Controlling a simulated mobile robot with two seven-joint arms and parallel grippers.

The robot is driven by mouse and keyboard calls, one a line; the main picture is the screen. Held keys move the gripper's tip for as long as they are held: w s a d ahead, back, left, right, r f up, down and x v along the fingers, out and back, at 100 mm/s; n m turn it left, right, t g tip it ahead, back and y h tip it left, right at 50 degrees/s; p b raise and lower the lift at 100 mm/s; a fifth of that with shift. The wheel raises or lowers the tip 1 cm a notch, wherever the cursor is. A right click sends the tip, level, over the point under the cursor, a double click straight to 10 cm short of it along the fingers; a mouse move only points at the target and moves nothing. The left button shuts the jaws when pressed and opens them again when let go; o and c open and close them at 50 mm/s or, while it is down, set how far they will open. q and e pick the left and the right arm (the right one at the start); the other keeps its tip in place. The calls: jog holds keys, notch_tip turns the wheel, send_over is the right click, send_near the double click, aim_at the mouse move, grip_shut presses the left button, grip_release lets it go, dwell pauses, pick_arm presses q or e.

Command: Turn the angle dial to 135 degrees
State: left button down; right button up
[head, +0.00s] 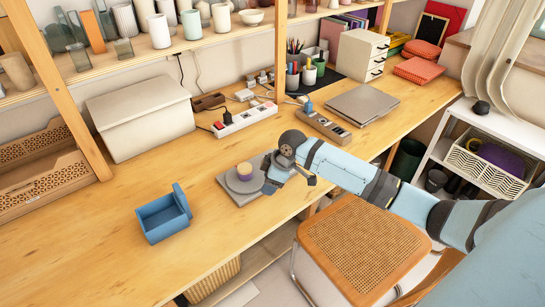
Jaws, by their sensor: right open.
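The angle dial (236,184) sits on the wooden desk near the middle of the head view. My right gripper (268,174) comes in from the right and is open at the dial's right edge, close beside the knob. I cannot tell whether it touches the dial, and it hides part of the right side. My left gripper is not in view.
An open blue box (164,217) stands on the desk left of the dial. Behind are a white lidded box (140,115), power strips (245,119) and a closed laptop (362,103). A chair with a woven seat (362,245) stands at the desk's front edge. The desk's left front is clear.

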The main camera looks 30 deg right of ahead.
jog(key=w+d+r+b, duration=0.1)
jog(key=w+d+r, duration=0.7)
jog(key=d+r, duration=0.4)
jog(key=x, duration=0.9)
jog(key=d+x, duration=0.1)
jog(key=x, duration=0.4)
jog(key=shift+f+b, duration=0.3)
jog(key=shift+f, duration=0.15)
